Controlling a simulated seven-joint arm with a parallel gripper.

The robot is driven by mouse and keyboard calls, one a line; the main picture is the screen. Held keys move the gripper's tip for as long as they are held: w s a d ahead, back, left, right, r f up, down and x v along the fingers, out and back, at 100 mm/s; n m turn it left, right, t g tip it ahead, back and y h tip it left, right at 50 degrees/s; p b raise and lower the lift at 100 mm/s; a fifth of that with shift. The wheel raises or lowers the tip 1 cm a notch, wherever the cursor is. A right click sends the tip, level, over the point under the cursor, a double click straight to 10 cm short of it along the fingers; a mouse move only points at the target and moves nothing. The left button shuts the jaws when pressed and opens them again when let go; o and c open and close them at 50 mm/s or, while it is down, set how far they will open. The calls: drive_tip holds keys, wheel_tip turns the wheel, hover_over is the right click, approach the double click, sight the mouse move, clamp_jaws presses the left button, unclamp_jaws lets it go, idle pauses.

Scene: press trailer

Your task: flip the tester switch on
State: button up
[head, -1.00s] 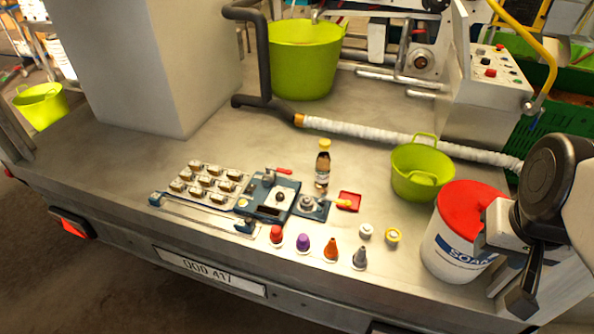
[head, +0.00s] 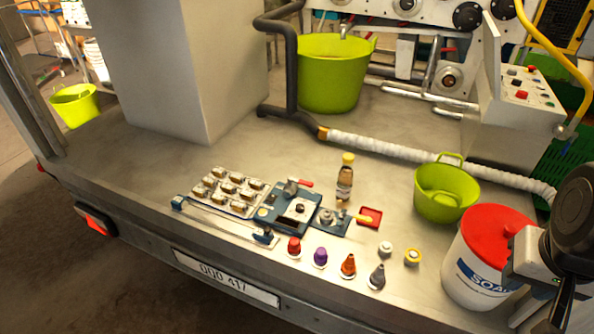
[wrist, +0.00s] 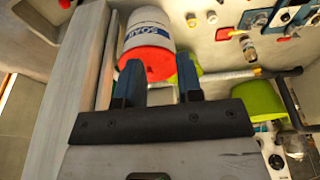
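A blue fixture (head: 298,208) with a pale square plate, a dark knob and a red-tipped lever sits on the grey trailer bed. A smaller blue unit (head: 328,221) with a round metal part and a yellow-tipped lever adjoins its right side. I cannot tell for sure which part is the tester switch or its setting. My gripper (wrist: 159,66) is open and empty, its two blue-black fingers apart in the wrist view, over the red-lidded white SOAP bucket. In the head view it is at the lower right edge, partly cut off, well right of the blue units.
The SOAP bucket (head: 485,262) stands between my arm and the blue units. Several coloured nozzles (head: 348,265) line the front. A control box with buttons (head: 527,85) is at back right.

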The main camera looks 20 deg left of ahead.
drive_tip(key=shift+w+a, duration=0.1)
drive_tip(key=shift+w, duration=0.05)
drive_tip(key=c, duration=0.4)
drive_tip(key=shift+w+a+r, duration=0.2)
drive_tip(key=shift+w, duration=0.35)
clamp_jaws()
drive_tip(key=w+a+f+n+g, duration=0.25)
drive_tip(key=w+a+n, duration=0.75)
drive_tip(key=w+a, duration=1.5)
drive_tip(key=w+a+f+n, duration=0.2)
drive_tip(key=a+f, duration=0.5)
drive_tip(key=a, duration=0.4)
drive_tip(key=w+a+f+n+g, duration=0.1)
drive_tip(key=w+a+f+n, duration=0.2)
drive_tip(key=a+f, duration=0.4)
drive_tip(key=w+a+f+n, duration=0.3)
drive_tip(key=a+f, duration=0.4)
drive_tip(key=a, duration=0.9)
drive_tip(key=shift+a+f, duration=0.25)
drive_tip(key=shift+a, duration=0.05)
drive_tip(key=shift+g, duration=0.25)
